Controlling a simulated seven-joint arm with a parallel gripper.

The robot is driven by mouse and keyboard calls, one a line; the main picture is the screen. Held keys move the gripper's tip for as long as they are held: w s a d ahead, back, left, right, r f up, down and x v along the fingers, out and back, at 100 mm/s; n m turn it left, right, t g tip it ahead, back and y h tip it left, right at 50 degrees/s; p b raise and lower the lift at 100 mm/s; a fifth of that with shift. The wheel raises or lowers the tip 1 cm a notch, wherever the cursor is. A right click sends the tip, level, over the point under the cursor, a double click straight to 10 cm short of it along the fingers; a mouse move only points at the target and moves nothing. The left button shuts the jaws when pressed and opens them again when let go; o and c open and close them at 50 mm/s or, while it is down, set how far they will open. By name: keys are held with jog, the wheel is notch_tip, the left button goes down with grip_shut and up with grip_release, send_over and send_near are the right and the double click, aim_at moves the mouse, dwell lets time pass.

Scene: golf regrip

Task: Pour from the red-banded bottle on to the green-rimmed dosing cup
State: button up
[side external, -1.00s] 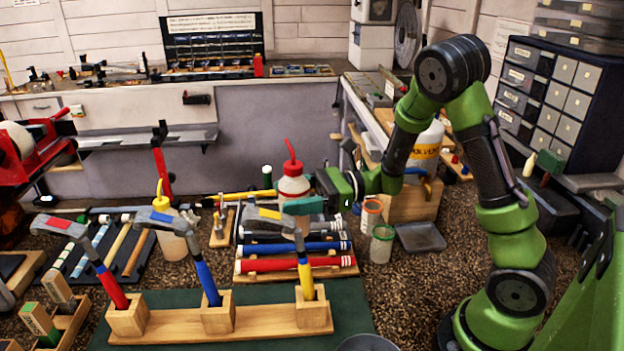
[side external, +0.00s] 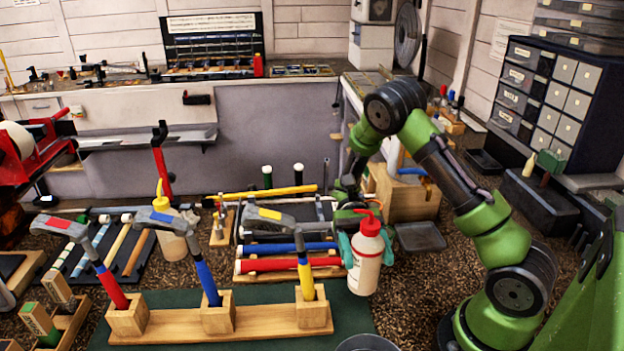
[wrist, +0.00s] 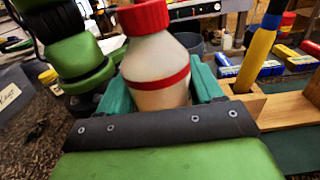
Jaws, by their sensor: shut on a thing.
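The red-banded bottle (side external: 364,275) is white with a red cap and spout. My gripper (side external: 366,247) is shut on it, with teal fingers on both sides, and holds it close to upright, right of the hammer rack. In the wrist view the bottle (wrist: 155,65) shows its red band between the fingers (wrist: 160,95); its spout tip is cut off. The green-rimmed dosing cup is not visible now; the bottle and gripper cover the spot where it stood. I cannot tell the gap between bottle and cup.
A wooden rack (side external: 262,321) with several upright hammers stands left of the bottle. Red and blue grips (side external: 290,264) lie behind it. A dark round container (side external: 367,343) is at the front edge. A grey tray (side external: 420,237) lies to the right. A yellow-tipped bottle (side external: 172,243) stands further left.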

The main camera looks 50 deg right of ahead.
jog(key=s+d+n+g+h, duration=0.5)
jog(key=d+n+h, duration=0.15)
jog(key=h, duration=0.35)
jog(key=w+d+r+n+t+h, duration=0.3)
jog(key=d+r+n+h, duration=0.2)
jog(key=d+n+h, duration=0.6)
jog(key=w+a+r+n+t+h, duration=0.3)
jog(key=w+r+n+t+h, duration=0.15)
jog(key=w+t+h, duration=0.35)
jog(key=w+d+f+m+t, duration=0.1)
jog(key=w+d+f+m, duration=0.1)
jog(key=w+f+m, duration=0.5)
notch_tip(320, 180, down, 2)
jog(key=m, duration=0.4)
jog(key=shift+w+y, duration=0.35)
jog(key=shift+y, duration=0.05)
jog(key=shift+w+r+m, duration=0.1)
jog(key=shift+m, duration=0.4)
